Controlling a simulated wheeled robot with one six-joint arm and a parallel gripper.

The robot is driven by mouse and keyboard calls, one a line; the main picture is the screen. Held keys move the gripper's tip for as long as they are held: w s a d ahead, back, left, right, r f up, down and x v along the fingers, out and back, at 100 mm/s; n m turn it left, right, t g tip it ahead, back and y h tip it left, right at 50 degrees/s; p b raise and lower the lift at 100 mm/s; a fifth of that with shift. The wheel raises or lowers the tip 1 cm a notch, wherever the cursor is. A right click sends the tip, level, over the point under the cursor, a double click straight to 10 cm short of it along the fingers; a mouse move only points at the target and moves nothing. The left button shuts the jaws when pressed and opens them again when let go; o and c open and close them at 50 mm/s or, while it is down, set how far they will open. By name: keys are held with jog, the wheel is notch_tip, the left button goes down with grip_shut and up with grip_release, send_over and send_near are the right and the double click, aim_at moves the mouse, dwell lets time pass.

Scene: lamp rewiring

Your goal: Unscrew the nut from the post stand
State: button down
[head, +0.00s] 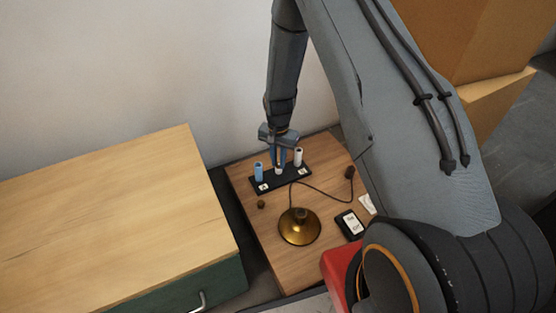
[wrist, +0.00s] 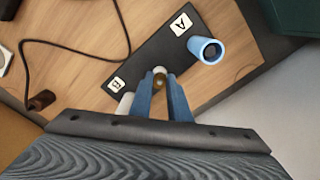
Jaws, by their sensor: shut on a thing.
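The post stand (head: 265,187) is a black bar on the small wooden table; it also shows in the wrist view (wrist: 145,60), with labels A and B. A pale post rises from its middle, partly hidden by my fingers. My gripper (head: 278,163) points down over this middle post. In the wrist view, its blue fingers (wrist: 160,84) are shut on a small brass-coloured nut (wrist: 160,82) at the post. Whether the nut is still threaded on cannot be seen.
A blue tube (head: 259,171) and a white tube (head: 298,157) stand at the bar's ends, close to my fingers. A brass lamp base (head: 299,227) with a cord, a small dark round piece (head: 261,205) and a black device (head: 350,223) lie nearby. A larger wooden cabinet (head: 110,210) stands left.

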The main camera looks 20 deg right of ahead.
jog(key=n+p, duration=0.1)
jog(key=n, duration=0.1)
jog(key=shift+r+n, duration=0.1)
jog(key=shift+n, duration=0.2)
jog(key=n+p, duration=0.1)
jog(key=n, duration=0.2)
jog(key=shift+d+n+p, duration=0.1)
jog(key=shift+n+p, duration=0.2)
jog(key=shift+p, duration=0.05)
jog(key=shift+n, duration=0.9)
jog(key=n+p, duration=0.2)
jog(key=n, duration=0.3)
jog(key=shift+d, duration=0.15)
jog(key=shift+n, duration=1.5)
